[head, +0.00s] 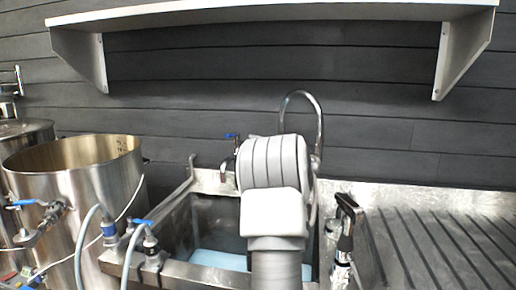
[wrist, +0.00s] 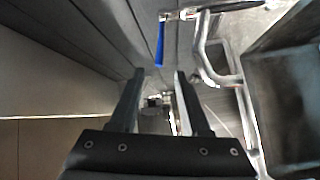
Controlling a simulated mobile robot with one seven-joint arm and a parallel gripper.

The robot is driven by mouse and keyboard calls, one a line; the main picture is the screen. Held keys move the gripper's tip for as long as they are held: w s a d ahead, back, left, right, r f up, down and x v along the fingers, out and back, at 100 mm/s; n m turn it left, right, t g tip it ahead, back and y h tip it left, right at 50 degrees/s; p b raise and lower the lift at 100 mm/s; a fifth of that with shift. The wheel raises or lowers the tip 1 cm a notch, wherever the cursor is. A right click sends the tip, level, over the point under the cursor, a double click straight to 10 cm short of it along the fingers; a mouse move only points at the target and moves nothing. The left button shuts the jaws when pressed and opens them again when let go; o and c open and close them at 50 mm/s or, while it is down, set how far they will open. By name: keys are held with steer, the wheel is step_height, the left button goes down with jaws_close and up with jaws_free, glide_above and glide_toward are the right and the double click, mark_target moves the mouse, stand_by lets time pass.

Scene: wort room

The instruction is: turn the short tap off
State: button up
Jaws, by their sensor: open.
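In the head view a low tap with a blue lever (head: 232,136) stands at the back of the sink, left of a tall gooseneck tap (head: 300,95). My arm hides most of the low tap. In the wrist view a blue lever (wrist: 160,45) on a steel fitting hangs just beyond and above my fingertips. My gripper (wrist: 160,75) is open, with nothing visible between its two dark fingers. The lever looks apart from both fingers. My gripper is hidden behind my arm in the head view.
The steel sink (head: 180,225) lies below my arm. More blue-handled valves (head: 140,222) with hoses stand at its front left, beside a large steel kettle (head: 90,160). A black-handled fitting (head: 345,215) is at right. A white shelf (head: 270,14) hangs above; the ribbed drainboard (head: 440,240) is clear.

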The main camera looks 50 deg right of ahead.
steer(key=shift+v, duration=1.3)
